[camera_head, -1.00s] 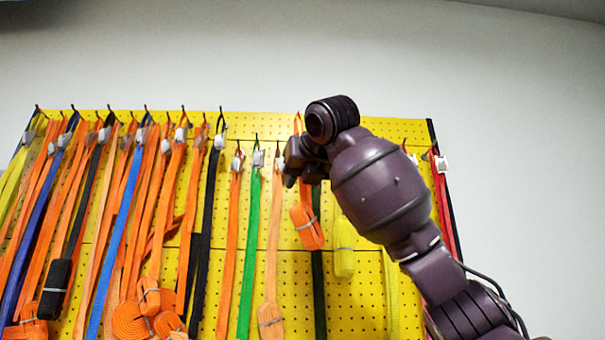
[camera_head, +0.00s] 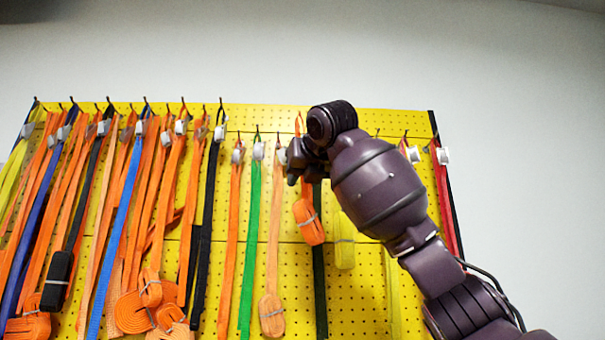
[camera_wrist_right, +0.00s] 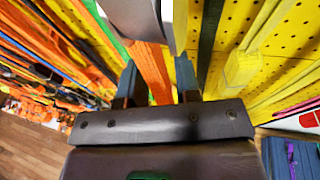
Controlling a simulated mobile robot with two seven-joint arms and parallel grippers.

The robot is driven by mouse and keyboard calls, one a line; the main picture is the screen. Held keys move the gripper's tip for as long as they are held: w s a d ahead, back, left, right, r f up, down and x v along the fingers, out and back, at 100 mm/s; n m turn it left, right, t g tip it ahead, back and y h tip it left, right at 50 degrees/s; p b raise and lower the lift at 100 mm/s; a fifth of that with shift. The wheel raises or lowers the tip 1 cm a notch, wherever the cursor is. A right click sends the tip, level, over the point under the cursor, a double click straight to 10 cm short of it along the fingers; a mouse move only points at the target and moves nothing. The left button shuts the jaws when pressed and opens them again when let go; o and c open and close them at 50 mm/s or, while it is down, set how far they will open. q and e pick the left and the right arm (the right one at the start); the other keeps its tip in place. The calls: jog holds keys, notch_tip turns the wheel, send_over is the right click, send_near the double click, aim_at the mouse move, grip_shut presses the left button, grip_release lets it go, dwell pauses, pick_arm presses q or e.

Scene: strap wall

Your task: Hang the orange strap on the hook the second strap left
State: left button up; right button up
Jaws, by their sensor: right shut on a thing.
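The orange strap (camera_head: 309,224) hangs from my right gripper (camera_head: 293,172) in front of the yellow pegboard (camera_head: 280,275). Its loop (camera_head: 298,124) shows above the gripper, and its bundled part, with a light band around it, hangs below. In the right wrist view the orange strap (camera_wrist_right: 152,68) runs between the two fingers of my right gripper (camera_wrist_right: 157,90), which is shut on it. The hand hides part of the strap and the hooks behind it, so I cannot tell whether the loop touches a hook. My left gripper is not in view.
A green strap (camera_head: 250,240) and a pale orange strap (camera_head: 272,230) hang close left of the held strap. A dark strap (camera_head: 320,275) and a yellow strap (camera_head: 344,245) hang close right. A red strap (camera_head: 446,205) hangs near the board's right edge. The left half is crowded with straps.

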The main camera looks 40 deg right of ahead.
jog(key=w+d+f, duration=0.1)
jog(key=w+d, duration=0.2)
jog(key=w, duration=0.2)
jog(key=shift+f+p, duration=0.3)
jog(key=shift+p, duration=0.1)
dwell(0.5)
jog(key=shift+w+d+f, duration=0.1)
dwell(0.6)
jog(key=o, duration=1)
jog(key=b+v, duration=0.2)
jog(key=v, duration=0.9)
jog(key=shift+w+d, duration=0.1)
